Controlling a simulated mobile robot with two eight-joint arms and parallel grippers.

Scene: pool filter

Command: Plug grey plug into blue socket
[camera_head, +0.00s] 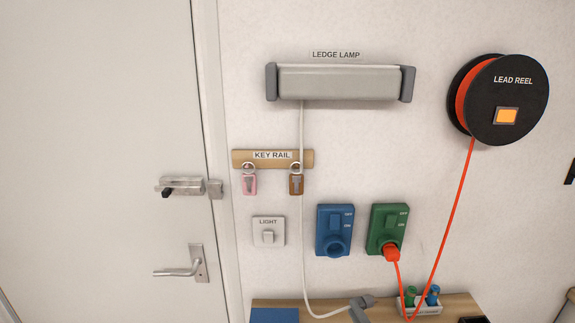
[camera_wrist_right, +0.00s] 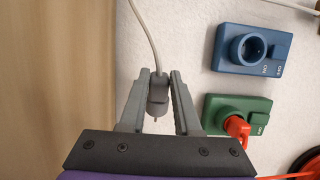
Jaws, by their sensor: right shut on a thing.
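The grey plug (camera_wrist_right: 158,95) is between the two fingers of my right gripper (camera_wrist_right: 160,76) in the right wrist view, with its pale cable running up from it. In the head view my right gripper (camera_head: 361,305) shows at the bottom, below the sockets and in front of the shelf. The blue socket (camera_head: 334,230) is on the wall, up and left of the gripper, with its round opening empty. It also shows in the right wrist view (camera_wrist_right: 249,50), to the right of the plug and apart from it. My left gripper is not in view.
A green socket (camera_head: 386,224) beside the blue one holds an orange plug (camera_head: 391,254), whose lead hangs from the lead reel (camera_head: 505,92). The ledge lamp (camera_head: 338,83) has the pale cable. A shelf (camera_head: 459,303) bears a blue thing and a small holder.

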